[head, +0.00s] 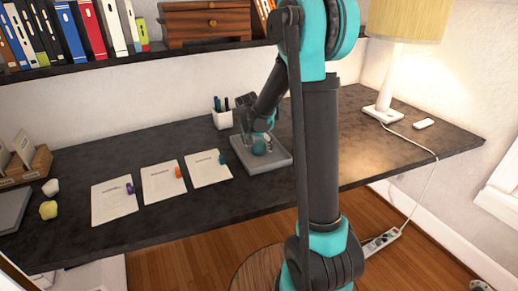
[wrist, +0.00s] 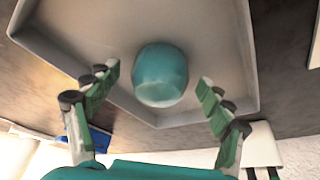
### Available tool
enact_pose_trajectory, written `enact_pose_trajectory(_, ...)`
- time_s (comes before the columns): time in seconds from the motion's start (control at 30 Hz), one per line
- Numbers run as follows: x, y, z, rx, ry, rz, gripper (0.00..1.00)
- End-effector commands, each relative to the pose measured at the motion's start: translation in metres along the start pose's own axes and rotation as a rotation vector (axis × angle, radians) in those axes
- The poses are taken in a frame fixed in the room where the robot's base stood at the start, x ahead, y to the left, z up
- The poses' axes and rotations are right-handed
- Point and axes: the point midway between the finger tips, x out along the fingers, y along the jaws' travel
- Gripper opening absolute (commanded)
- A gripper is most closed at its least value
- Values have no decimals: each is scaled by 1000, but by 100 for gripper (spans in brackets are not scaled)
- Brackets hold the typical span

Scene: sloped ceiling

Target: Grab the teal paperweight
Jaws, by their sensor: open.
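The teal paperweight (wrist: 160,75) is a rounded, smooth lump lying in a shallow grey tray (wrist: 75,68). In the head view the paperweight (head: 259,148) sits inside the tray (head: 275,164) on the dark desk. My gripper (wrist: 158,88) is open, with its two fingers apart on either side of the near part of the paperweight in the wrist view. No finger visibly touches it. In the head view my gripper (head: 258,138) is just above the tray, and my arm partly blocks the view there.
A white pen cup (head: 222,119) stands behind the tray. Papers with small coloured clips (head: 163,177) lie to the left. A lamp (head: 384,112) stands at the right. A shelf (head: 120,58) with books and a wooden box (head: 206,24) hangs above the desk's back.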

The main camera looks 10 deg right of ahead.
Motion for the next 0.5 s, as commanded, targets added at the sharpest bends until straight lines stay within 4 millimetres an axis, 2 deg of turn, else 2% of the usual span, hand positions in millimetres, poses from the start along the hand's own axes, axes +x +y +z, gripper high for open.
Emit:
enact_pose_trajectory(0.07,0,0,0,0,0,0,80)
enact_pose_trajectory(0.5,0,0,0,0,0,0,27)
